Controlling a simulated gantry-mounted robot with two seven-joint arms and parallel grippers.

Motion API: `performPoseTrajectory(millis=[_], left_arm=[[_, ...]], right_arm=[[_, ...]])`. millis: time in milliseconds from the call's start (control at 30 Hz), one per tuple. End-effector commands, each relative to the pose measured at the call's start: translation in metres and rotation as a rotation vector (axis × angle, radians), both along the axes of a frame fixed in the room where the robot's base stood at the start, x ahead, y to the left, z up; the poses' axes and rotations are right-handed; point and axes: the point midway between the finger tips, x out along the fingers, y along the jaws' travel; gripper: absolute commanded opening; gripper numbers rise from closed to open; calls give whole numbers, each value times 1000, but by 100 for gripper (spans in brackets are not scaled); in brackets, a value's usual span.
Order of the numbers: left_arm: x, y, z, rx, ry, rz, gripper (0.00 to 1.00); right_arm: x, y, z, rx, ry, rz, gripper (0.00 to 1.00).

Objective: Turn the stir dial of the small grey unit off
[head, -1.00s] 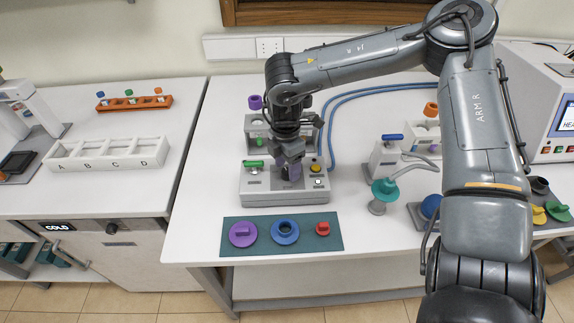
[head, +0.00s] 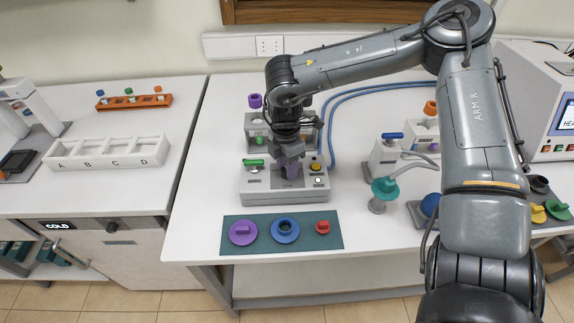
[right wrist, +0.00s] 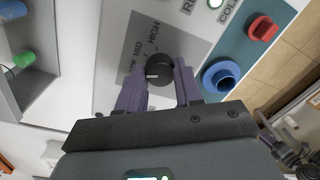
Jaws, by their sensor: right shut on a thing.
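The small grey unit (head: 262,198) stands on the white bench behind the teal mat. My right gripper (head: 290,172) points down over the middle of its top and hides the dial in the head view. In the right wrist view the black stir dial (right wrist: 159,68) sits on a grey panel with MID and HIGH printed beside it. A pale mark shows at the dial's left side; the exact setting is hard to read. The purple fingers of my right gripper (right wrist: 160,88) are shut on the dial, one on each side. My left gripper is not in view.
On the unit are a green-handled switch (head: 253,164) at left and a yellow button (head: 315,166) at right. The teal mat (head: 263,239) in front holds purple, blue and red pieces. A tube rack (head: 256,120) stands close behind. Bench at the unit's left is clear.

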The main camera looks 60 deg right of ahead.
Motion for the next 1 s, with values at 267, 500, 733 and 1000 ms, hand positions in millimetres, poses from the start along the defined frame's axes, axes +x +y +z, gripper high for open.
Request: performPoseTrajectory(millis=[267, 500, 733, 1000], left_arm=[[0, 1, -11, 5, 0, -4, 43], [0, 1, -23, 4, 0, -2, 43], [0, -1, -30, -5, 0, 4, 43], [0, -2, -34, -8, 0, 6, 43]], right_arm=[[1, 1, -2, -1, 0, 111, 4], [1, 1, -2, -1, -1, 294, 4], [1, 1, -1, -1, 0, 478, 4], [1, 2, 0, 0, 1, 632, 4]])
